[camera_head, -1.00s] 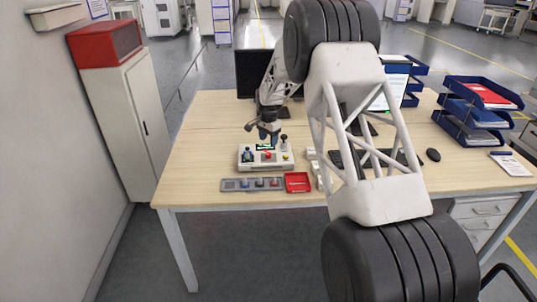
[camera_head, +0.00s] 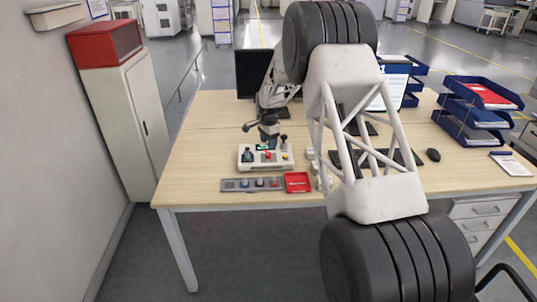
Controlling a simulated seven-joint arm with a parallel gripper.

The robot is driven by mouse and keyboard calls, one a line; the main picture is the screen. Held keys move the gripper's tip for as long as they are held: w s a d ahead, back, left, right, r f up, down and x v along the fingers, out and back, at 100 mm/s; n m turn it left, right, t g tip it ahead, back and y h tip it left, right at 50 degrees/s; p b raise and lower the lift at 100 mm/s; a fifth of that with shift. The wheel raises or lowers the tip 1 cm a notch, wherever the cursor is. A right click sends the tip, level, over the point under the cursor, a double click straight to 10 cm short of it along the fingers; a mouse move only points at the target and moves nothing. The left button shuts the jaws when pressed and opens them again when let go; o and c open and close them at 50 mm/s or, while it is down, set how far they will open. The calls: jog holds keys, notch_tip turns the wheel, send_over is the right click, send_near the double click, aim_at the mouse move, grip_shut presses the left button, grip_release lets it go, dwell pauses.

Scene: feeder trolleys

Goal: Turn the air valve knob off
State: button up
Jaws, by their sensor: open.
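A white control box (camera_head: 266,167) stands on the wooden desk. On its top are a dark blue knob (camera_head: 247,157) at the left, a red knob (camera_head: 268,156) in the middle, a yellow button (camera_head: 285,157) at the right and a dark lever at the back right. I cannot tell which of these is the air valve knob, nor its setting. My gripper (camera_head: 268,138) is open and empty, just above the back middle of the box. Its fingers are small and dark, and I cannot tell whether they touch anything.
A grey strip with several small buttons (camera_head: 232,185) and a red tray (camera_head: 298,182) lie in front of the box. A monitor (camera_head: 249,74), keyboard, mouse (camera_head: 433,155) and blue letter trays (camera_head: 470,130) are on the desk. The desk's left part is clear.

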aim_at(269, 154)
jog(key=shift+f, duration=3.25)
jog(key=shift+c, duration=0.5)
jog(key=c, duration=0.8)
